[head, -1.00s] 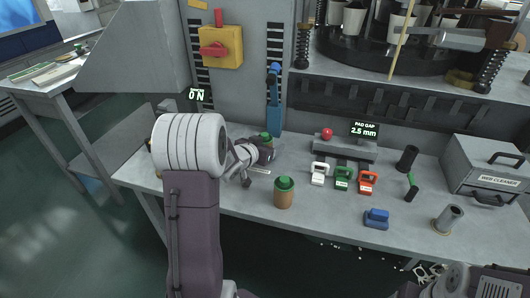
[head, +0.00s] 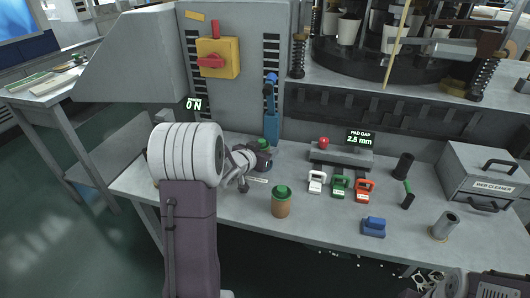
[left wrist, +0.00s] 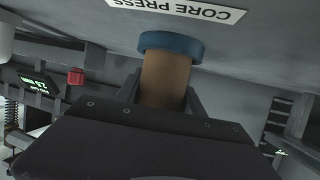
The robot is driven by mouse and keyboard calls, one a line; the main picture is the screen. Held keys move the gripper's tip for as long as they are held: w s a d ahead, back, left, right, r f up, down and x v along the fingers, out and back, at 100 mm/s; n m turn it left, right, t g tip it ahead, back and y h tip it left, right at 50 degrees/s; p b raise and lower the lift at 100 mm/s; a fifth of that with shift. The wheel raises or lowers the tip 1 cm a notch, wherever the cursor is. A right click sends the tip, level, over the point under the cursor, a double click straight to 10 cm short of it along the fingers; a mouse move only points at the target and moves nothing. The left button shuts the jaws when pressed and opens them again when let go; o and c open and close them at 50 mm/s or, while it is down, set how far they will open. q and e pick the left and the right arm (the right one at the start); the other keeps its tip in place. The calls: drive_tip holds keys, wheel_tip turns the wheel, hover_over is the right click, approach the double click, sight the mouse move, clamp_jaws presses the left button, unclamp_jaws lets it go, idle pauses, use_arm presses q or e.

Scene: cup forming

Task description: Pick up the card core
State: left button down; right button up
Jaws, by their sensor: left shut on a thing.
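A brown card core (left wrist: 166,80) stands between the fingers of my left gripper (left wrist: 163,98) in the left wrist view. The gripper is shut on it. A blue ring (left wrist: 170,43) encircles the core's end nearest the grey tabletop. In the head view my left gripper (head: 262,157) is dark and reaches the back of the bench, below a green top (head: 264,143). The gripper hides the brown body there. Part of my right arm shows in the head view's lower right corner; its fingers cannot be made out.
A second brown cylinder with a green top (head: 281,203) stands nearer the front edge. White (head: 316,182), green (head: 340,187) and red (head: 364,190) blocks and a blue block (head: 373,227) lie to the right. A grey box (head: 488,178) stands at far right.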

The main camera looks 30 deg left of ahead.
sight(266, 142)
use_arm(q)
wheel_tip(266, 142, up, 4)
drive_tip(key=shift+d+f+p, duration=0.1)
drive_tip(key=shift+f+p, duration=0.15)
drive_tip(key=shift+p, duration=0.55)
drive_tip(key=s+d+r, duration=0.1)
drive_tip(key=d+r, duration=0.2)
drive_tip(key=d, duration=0.2)
drive_tip(key=s+d+r+p, duration=0.1)
drive_tip(key=d+r, duration=0.2)
drive_tip(key=d, duration=0.3)
drive_tip(key=shift+s+d+r, duration=0.15)
drive_tip(key=shift+s+r, duration=0.05)
